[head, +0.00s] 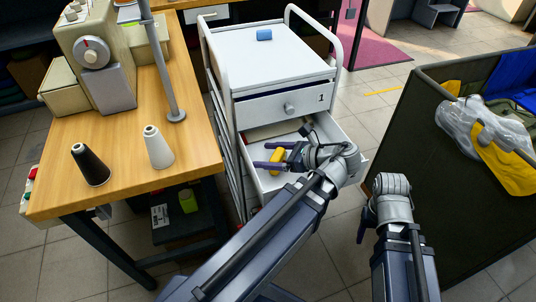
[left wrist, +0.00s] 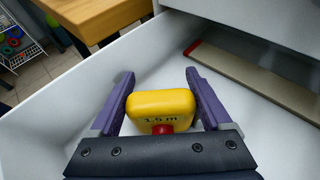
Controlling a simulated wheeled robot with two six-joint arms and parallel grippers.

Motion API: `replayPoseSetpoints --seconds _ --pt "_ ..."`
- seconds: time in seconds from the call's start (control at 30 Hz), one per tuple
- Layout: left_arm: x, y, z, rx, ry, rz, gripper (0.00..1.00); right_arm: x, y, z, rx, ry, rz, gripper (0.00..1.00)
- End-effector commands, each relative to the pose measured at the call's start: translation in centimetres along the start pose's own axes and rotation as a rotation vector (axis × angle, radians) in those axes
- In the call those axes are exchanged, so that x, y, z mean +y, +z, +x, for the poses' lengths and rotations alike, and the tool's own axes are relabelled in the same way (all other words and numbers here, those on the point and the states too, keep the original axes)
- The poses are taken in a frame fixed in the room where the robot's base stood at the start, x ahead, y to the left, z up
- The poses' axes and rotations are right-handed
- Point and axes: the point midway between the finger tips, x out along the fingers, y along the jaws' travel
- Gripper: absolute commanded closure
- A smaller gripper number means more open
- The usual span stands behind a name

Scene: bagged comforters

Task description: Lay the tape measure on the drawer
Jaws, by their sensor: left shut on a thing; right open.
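The yellow tape measure (head: 276,163), marked "1.5 m" with a red part, also shows in the left wrist view (left wrist: 160,104). My left gripper (head: 263,156) is shut on it, one purple finger on each side (left wrist: 163,95). Both are within the outline of an open white drawer (head: 352,128) in the cart; I cannot tell whether the tape measure touches the drawer's floor. My right gripper (head: 361,233) is apart from the cart, lower right, open and empty.
A flat beige bar with a red end (left wrist: 252,82) lies in the open drawer. A blue block (head: 264,34) is on the cart top. A wooden table (head: 125,190) with cones and a sewing machine (head: 98,55) stands left. A dark bin (head: 440,165) stands right.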

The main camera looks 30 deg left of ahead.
Motion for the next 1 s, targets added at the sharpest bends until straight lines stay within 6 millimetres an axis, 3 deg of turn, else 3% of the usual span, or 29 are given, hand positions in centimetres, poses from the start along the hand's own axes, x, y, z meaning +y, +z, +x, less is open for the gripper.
replayPoseSetpoints --seconds 0.47,0.5,0.63,1.0 --pt "0.01 -0.78 0.33 0.001 0.0 0.0 0.75 -0.08 -0.05 0.83 0.0 0.0 0.0 0.39" --pt "0.01 -0.7 0.3 0.001 0.0 0.0 0.14 -0.07 -0.04 0.74 0.0 0.0 0.0 0.39" --pt "0.01 -0.71 0.3 0.001 0.0 0.0 0.0 -0.07 -0.04 0.75 0.0 0.0 0.0 0.39" --pt "0.02 -0.73 0.3 0.002 0.001 0.0 0.0 -0.08 -0.05 0.75 0.0 0.0 0.0 0.39"
